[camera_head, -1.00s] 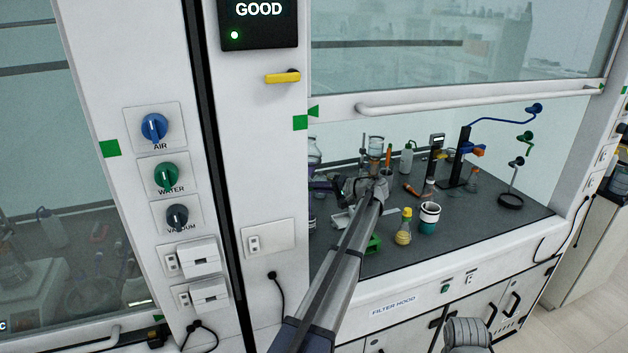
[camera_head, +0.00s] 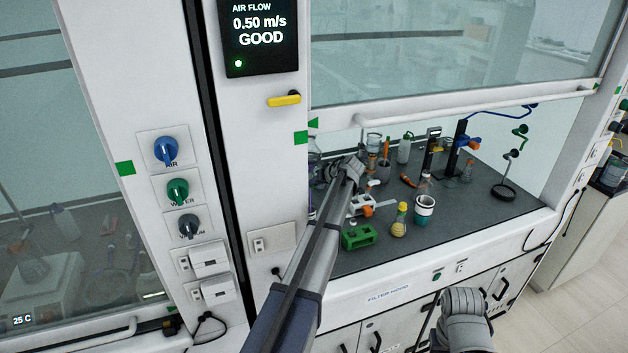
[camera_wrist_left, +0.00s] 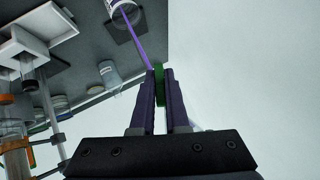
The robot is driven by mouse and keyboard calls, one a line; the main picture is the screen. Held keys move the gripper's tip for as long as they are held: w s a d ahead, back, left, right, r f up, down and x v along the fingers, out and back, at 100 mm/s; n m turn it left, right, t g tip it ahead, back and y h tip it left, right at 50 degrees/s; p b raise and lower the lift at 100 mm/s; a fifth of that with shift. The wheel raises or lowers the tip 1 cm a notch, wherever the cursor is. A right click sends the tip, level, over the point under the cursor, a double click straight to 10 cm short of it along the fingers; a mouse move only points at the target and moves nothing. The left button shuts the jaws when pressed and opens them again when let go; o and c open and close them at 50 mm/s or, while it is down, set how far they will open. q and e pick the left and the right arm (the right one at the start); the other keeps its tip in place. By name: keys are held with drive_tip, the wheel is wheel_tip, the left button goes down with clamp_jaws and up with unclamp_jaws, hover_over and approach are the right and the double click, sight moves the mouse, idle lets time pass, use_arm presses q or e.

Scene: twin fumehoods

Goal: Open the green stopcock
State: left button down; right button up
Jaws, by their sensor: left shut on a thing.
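My left gripper (camera_wrist_left: 161,76) is shut on a small green piece, which looks like the green stopcock (camera_wrist_left: 160,86). In the left wrist view the piece sits between the two dark fingers, with its upper end showing at the tips. A thin purple rod or tube (camera_wrist_left: 135,38) runs from upper left towards it. In the head view my left arm reaches into the right fumehood, and its wrist hides the fingertips and the stopcock. My right gripper's jaws do not show; only a grey part of my right arm is at the bottom.
The hood's dark worktop (camera_head: 455,215) holds a green rack (camera_head: 359,235), a yellow-filled flask (camera_head: 399,222), a teal-and-white cup (camera_head: 424,209) and several bottles and stands. The raised sash handle (camera_head: 470,108) crosses above my left arm. The control panel stands left of the hood.

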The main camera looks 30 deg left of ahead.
use_arm(q)
drive_tip(key=shift+s+t+h, duration=0.15)
drive_tip(key=shift+t+h, duration=0.25)
drive_tip(key=shift+n+p, duration=0.3)
drive_tip(key=c, duration=0.9)
unclamp_jaws()
drive_tip(key=shift+r, duration=0.1)
drive_tip(key=p+v, duration=0.5)
drive_tip(key=v, duration=0.2)
drive_tip(key=shift+d+r, duration=0.15)
drive_tip(key=shift+d, duration=0.05)
